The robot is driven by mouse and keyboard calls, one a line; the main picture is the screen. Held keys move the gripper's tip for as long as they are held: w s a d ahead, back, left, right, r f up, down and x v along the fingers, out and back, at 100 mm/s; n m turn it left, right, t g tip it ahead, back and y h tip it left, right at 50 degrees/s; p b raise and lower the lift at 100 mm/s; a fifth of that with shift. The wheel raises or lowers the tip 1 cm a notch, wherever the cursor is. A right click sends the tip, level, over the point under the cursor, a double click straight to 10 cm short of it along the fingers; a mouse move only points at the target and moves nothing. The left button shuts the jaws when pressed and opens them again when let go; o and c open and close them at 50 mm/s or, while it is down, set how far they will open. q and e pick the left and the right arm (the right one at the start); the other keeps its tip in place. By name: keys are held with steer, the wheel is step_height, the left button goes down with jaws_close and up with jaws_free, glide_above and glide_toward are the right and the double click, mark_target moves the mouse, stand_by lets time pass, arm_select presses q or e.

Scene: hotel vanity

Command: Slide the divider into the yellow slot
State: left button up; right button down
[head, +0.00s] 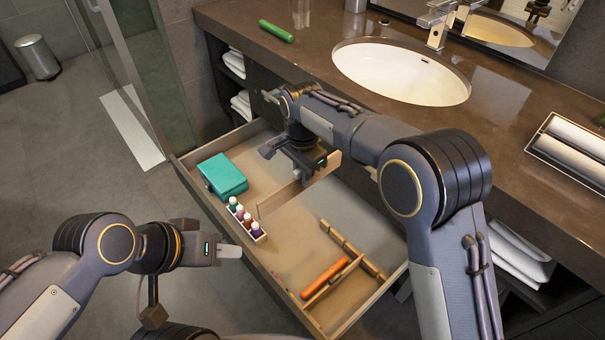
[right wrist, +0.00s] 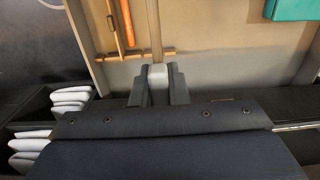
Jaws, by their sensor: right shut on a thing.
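The divider (head: 285,195) is a thin, pale wooden board inside the open drawer. My right gripper (head: 308,168) is shut on it near its back end. In the right wrist view the divider (right wrist: 154,28) runs straight away from the fingertips (right wrist: 160,75), seen edge-on. A slotted wooden rail (head: 352,248) lies on the drawer floor to the right of the divider; the rail (right wrist: 138,55) also shows in the right wrist view. I cannot make out a yellow slot in either view. My left gripper (head: 230,251) is outside the drawer's front left side, and its finger gap is unclear.
The drawer (head: 275,278) holds a teal box (head: 222,174), a rack of small bottles (head: 247,218) and an orange stick (head: 324,278) beside a thin wooden strip. The counter (head: 300,65) with its basin (head: 400,75) overhangs behind. A glass panel stands left.

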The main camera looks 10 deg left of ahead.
steer(key=shift+r+p, duration=0.5)
steer(key=shift+r, duration=0.35)
steer(key=shift+f, duration=0.15)
